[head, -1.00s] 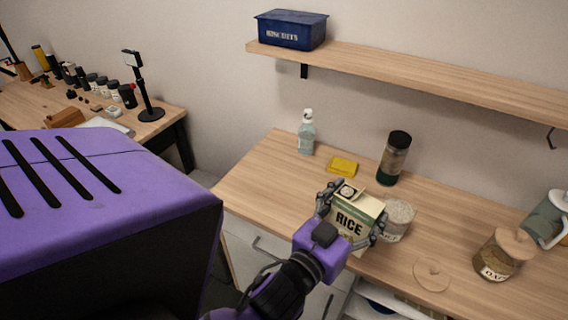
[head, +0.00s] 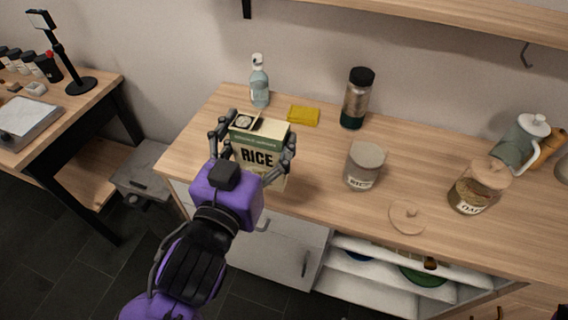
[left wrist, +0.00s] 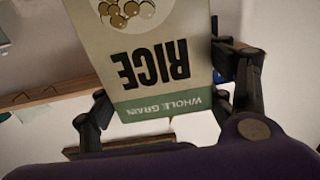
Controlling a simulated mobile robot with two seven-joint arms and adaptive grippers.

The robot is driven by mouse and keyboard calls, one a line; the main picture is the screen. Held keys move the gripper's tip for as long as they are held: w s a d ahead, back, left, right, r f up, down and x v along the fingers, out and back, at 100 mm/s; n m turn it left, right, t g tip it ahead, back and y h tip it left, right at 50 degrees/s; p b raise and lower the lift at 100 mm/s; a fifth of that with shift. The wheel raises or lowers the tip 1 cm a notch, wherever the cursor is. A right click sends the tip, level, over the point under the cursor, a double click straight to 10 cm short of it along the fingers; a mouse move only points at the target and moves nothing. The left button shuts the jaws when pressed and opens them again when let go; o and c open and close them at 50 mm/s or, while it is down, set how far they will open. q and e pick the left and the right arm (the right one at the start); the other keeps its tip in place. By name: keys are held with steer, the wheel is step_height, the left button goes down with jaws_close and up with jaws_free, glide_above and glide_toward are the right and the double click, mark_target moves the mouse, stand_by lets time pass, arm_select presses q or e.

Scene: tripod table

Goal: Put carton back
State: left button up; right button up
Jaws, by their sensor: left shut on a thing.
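The rice carton (head: 259,159) is cream and green with "RICE" on its front. My left gripper (head: 256,150) is shut on it, with a finger on each side, at the left front part of the wooden counter (head: 330,200). The carton looks upright; I cannot tell whether its base touches the counter. In the left wrist view the carton (left wrist: 150,60) fills the middle, its lettering upside down, between the fingers (left wrist: 170,90). A glass jar labelled rice (head: 364,168) stands to the right of the carton, apart from it.
A spray bottle (head: 259,82), yellow sponge (head: 303,116) and dark-capped flask (head: 356,98) stand behind. A round lid (head: 407,217), oats jar (head: 480,186) and grey-green pitcher (head: 521,141) are to the right. Open shelves (head: 375,285) lie below the counter. A shelf (head: 440,15) hangs above.

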arm_select(q)
steer(key=w+d+f, duration=0.2)
steer(key=w+f, duration=0.4)
steer(key=w+d+f+b, duration=0.1)
steer(key=w+d+f, duration=0.1)
steer(key=w+f, duration=0.5)
steer(key=shift+w+d+b, duration=0.2)
steer(key=shift+d+b, duration=0.1)
steer(key=shift+d, duration=0.1)
steer(key=o, duration=1.4)
steer(key=shift+o, duration=0.2)
steer(key=v, duration=0.6)
steer(key=b+v, duration=0.1)
steer(key=v, duration=0.5)
steer(key=shift+a+r, duration=0.1)
steer(key=shift+r, duration=0.15)
arm_select(e)
steer(key=f, duration=0.1)
steer(key=s+f, duration=0.1)
steer(key=f, duration=0.1)
steer(key=shift+a, duration=0.15)
steer(key=shift+s, duration=0.1)
